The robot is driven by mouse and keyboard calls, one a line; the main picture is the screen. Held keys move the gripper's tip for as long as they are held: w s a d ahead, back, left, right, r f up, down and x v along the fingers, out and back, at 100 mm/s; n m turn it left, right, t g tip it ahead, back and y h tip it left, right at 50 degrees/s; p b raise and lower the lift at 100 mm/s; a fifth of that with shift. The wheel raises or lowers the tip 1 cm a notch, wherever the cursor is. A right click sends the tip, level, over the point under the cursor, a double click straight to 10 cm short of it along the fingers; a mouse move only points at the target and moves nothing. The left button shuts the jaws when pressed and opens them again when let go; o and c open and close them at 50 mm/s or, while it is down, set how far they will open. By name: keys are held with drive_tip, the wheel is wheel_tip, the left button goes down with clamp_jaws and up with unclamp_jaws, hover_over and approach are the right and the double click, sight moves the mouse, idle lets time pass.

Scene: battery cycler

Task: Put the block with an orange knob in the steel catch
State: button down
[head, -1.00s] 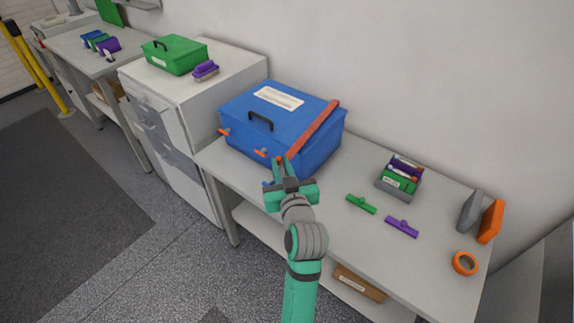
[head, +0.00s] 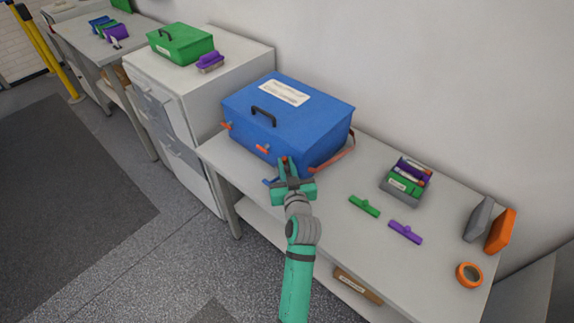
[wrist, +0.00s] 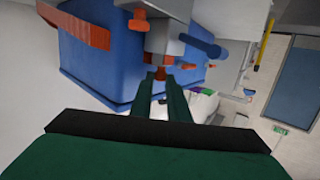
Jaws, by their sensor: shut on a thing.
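My gripper (head: 287,166) is at the front right corner of the blue case (head: 300,108), low in front of it. In the wrist view its fingers (wrist: 162,84) are shut on the orange knob (wrist: 160,73) under a small grey block (wrist: 165,47). A lighter grey metal piece (wrist: 165,9) with orange parts is just beyond the block; it may be the steel catch. I cannot tell whether the block touches it. An orange-red strap (head: 334,155) hangs along the case's right side and also shows in the wrist view (wrist: 84,27). Its link to the block is unclear.
Orange latches (head: 262,149) are on the case's front. To the right on the bench are a small grey box (head: 402,198) of coloured items, a green piece (head: 364,206), a purple piece (head: 405,232) and an orange ring (head: 469,275). The front bench strip between is clear.

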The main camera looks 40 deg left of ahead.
drive_tip(key=shift+d+f, duration=0.1)
drive_tip(key=shift+f, duration=0.15)
drive_tip(key=c, duration=2)
unclamp_jaws()
drive_tip(key=shift+s+f, duration=0.1)
drive_tip(key=shift+s, duration=0.05)
